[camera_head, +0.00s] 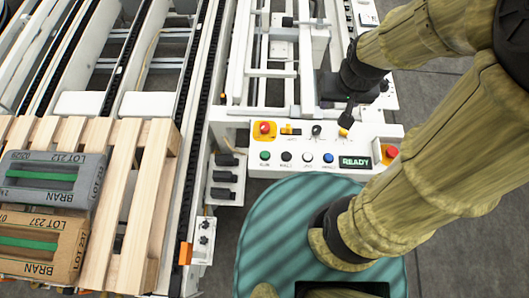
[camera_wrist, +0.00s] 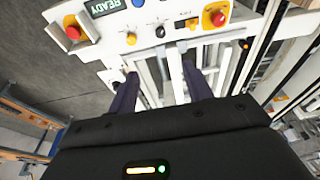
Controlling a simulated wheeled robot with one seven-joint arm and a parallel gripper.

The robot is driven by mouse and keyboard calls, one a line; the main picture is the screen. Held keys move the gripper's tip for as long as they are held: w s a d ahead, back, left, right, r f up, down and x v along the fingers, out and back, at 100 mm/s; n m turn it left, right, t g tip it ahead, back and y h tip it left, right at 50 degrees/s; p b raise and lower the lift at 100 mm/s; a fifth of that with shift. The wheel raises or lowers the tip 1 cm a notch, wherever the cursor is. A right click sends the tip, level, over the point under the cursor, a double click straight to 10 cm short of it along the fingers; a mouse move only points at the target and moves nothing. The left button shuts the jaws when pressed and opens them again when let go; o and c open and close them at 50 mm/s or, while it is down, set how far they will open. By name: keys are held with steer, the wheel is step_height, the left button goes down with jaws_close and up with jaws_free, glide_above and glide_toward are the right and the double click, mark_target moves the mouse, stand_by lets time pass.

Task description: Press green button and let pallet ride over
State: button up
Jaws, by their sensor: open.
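The green button (camera_head: 264,155) is at the left end of the button row on the white control panel (camera_head: 228,133). In the head view, my gripper (camera_head: 346,108) hangs at the panel's far edge, to the right of and beyond the green button, apart from it. In the wrist view my gripper (camera_wrist: 162,90) shows two dark fingers spread, with nothing between them. The green button is out of the wrist view. The wooden pallet (camera_head: 125,190) sits on the conveyor at left, carrying a grey box (camera_head: 50,176) and a brown box (camera_head: 38,240).
Black, white and blue buttons (camera_head: 328,158) share the row, beside a display (camera_head: 355,162) reading READY. Red stop buttons stand at left (camera_head: 264,128) and right (camera_head: 391,152). White conveyor frames and rails (camera_head: 206,95) lie beyond the panel. A teal striped mat (camera_head: 280,225) is below.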

jaws_close()
stand_by(1.6)
